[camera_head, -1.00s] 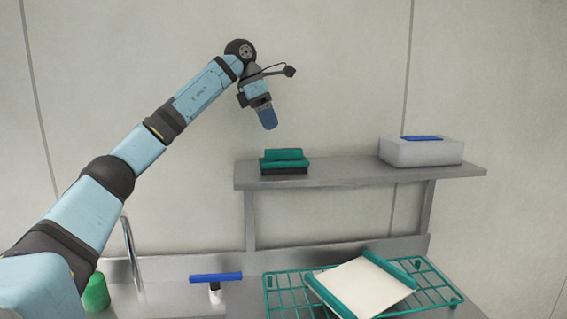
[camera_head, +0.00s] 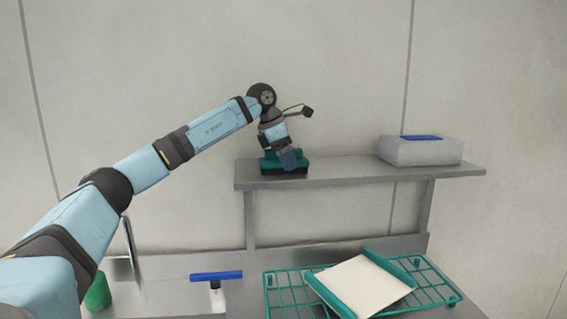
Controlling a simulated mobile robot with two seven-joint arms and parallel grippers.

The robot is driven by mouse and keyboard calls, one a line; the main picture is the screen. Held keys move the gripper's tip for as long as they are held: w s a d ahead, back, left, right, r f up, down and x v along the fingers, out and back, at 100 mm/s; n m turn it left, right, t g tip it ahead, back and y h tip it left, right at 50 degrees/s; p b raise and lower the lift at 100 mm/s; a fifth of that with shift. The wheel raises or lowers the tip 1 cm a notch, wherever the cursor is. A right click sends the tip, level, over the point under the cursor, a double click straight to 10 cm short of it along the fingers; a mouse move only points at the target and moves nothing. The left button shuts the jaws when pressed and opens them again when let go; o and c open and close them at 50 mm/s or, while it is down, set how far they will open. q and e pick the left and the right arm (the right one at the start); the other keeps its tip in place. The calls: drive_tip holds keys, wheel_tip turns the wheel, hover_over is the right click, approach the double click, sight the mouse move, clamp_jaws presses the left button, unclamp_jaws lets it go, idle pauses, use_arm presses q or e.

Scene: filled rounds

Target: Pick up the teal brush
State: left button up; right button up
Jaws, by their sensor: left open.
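The teal brush (camera_head: 270,165) sits on the left end of a grey wall shelf (camera_head: 340,171), with its dark bristle side down. My left gripper (camera_head: 289,162) points down at the brush and covers its middle and upper part. The gripper is open. I cannot tell whether its fingers touch the brush or are just in front of it. My right gripper is not in view.
A grey box (camera_head: 420,152) with a blue item on top stands at the shelf's right end. Below are a teal wire rack (camera_head: 440,290) holding a white board (camera_head: 362,285), a blue-handled tool (camera_head: 216,276), a green object (camera_head: 97,293) and a tap.

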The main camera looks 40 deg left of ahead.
use_arm(q)
drive_tip(key=shift+f, duration=0.2)
idle(0.6)
drive_tip(key=c, duration=1.1)
drive_tip(key=shift+o, duration=0.2)
drive_tip(key=shift+r, duration=0.1)
wheel_tip(320, 180, up, 20)
drive_tip(key=shift+r, duration=0.15)
drive_tip(key=shift+o, duration=0.6)
